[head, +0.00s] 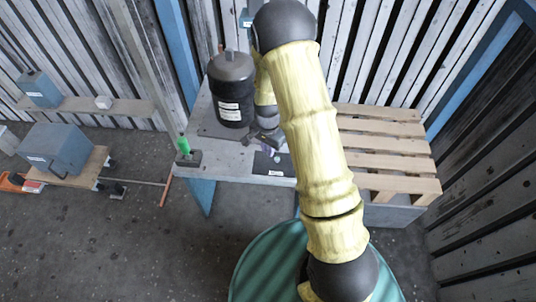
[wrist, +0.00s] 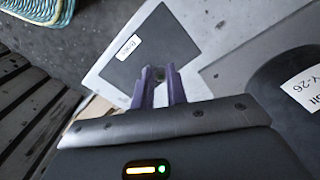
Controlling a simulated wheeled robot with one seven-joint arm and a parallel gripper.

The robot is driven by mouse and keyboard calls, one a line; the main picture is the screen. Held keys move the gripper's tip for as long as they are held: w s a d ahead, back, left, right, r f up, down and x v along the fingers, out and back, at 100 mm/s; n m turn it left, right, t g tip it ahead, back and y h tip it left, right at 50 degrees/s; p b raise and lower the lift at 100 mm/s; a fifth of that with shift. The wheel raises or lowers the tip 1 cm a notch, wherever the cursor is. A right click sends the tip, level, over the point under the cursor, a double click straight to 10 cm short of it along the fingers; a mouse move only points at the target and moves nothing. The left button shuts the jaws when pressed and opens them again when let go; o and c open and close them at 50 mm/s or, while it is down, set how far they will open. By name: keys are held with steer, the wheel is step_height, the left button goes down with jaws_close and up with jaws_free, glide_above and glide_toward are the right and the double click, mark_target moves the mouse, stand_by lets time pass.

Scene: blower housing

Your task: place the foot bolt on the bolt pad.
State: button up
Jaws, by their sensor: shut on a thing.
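The bolt pad, a dark flat square with a white label, lies on the grey bench in the head view (head: 270,164). It also shows beyond the fingertips in the wrist view (wrist: 150,47). My gripper (wrist: 159,72) has purple fingers shut on a small greyish thing, which I take as the foot bolt (wrist: 158,74); it is mostly hidden between the fingertips. In the wrist view the fingertips overlap the pad's near edge. Their height above it is hard to tell. In the head view my arm partly hides the gripper and the pad's right side.
The black blower housing (head: 231,88) stands on the bench behind and left of the pad. A wooden pallet (head: 388,150) lies to the right.

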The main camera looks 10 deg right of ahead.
steer(key=shift+f+b, duration=0.4)
steer(key=shift+f, duration=1.45)
steer(key=shift+f, duration=0.1)
steer(key=o, duration=0.4)
steer(key=shift+o, duration=0.2)
step_height(320, 180, up, 12)
steer(key=p, duration=0.2)
steer(key=shift+p, duration=0.35)
